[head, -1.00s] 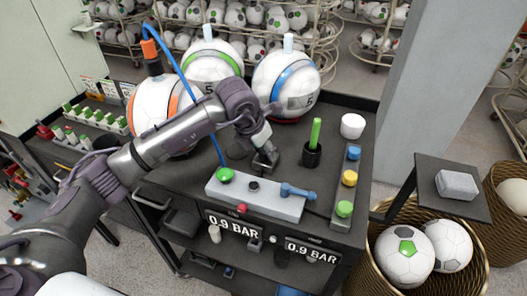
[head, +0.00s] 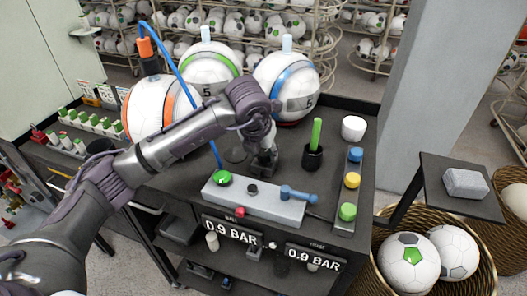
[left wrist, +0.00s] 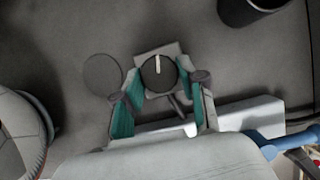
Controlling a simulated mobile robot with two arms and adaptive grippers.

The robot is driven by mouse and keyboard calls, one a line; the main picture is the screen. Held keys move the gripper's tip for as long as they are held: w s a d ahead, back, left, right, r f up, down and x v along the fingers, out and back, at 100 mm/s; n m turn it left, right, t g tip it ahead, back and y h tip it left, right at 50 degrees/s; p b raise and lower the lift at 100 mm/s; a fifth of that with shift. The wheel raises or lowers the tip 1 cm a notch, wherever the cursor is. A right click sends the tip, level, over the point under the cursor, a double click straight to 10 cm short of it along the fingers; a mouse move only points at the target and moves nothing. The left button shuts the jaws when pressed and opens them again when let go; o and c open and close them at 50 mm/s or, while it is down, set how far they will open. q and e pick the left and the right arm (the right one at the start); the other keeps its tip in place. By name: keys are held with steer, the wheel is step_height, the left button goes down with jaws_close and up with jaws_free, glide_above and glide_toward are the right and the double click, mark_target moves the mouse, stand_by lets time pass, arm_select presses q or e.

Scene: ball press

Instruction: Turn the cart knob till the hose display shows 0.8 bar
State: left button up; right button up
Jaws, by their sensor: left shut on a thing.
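The cart knob (left wrist: 159,75) is round and dark with a white pointer line, on a square grey base. In the left wrist view, the line points nearly straight up the picture. My left gripper (left wrist: 160,88) has its teal-padded fingers on either side of the knob and is shut on it. In the head view my left gripper (head: 263,165) hides the knob, behind the grey control block (head: 285,208). Two displays on the cart front, a left one (head: 232,231) and a right one (head: 314,258), both read 0.9 BAR; their small labels are not readable. My right gripper is not in view.
Balls stand behind my arm. A black cup (head: 313,157) with a green stick and a strip of coloured buttons (head: 350,180) stand to the right. A basket of balls (head: 385,275) is at right.

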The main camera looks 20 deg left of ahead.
arm_select(q)
steer(key=o, duration=1.1)
steer(key=shift+o, duration=0.2)
steer(key=v, duration=1.2)
